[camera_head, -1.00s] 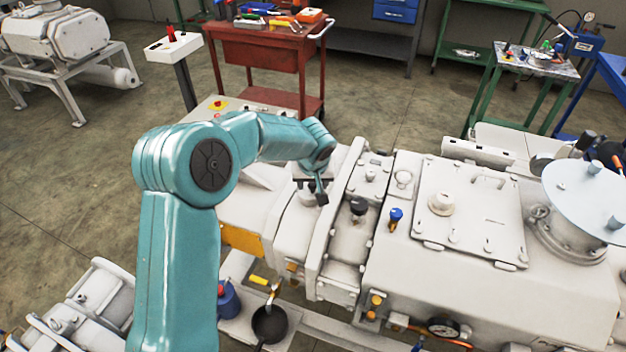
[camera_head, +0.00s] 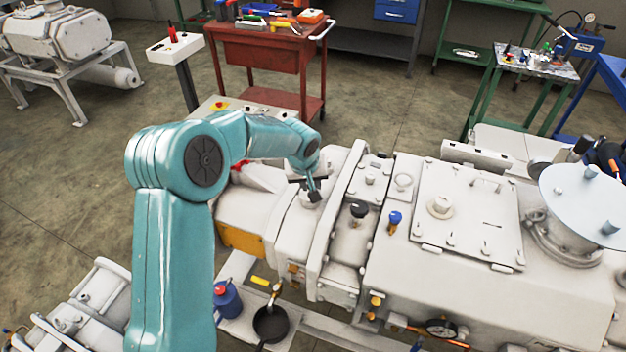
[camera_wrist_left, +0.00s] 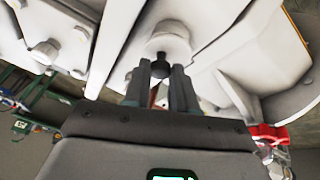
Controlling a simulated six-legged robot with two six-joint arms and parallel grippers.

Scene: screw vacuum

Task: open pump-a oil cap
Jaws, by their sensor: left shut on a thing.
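My left gripper (camera_head: 313,189) reaches down from the teal arm onto the left end of the white pump. In the left wrist view the gripper (camera_wrist_left: 160,88) is shut on a small black cap (camera_wrist_left: 160,65). The cap is right in front of a round white boss (camera_wrist_left: 168,44) on the pump; I cannot tell whether it is seated or lifted off. The boss also shows under the gripper in the head view (camera_head: 309,202). My right gripper is not in view.
A square bolted cover (camera_head: 465,205) and a flanged disc (camera_head: 583,203) lie further right on the pump. A black pan (camera_head: 271,323) and a blue can (camera_head: 227,299) are below, in front. A red tool cart (camera_head: 265,52) stands behind.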

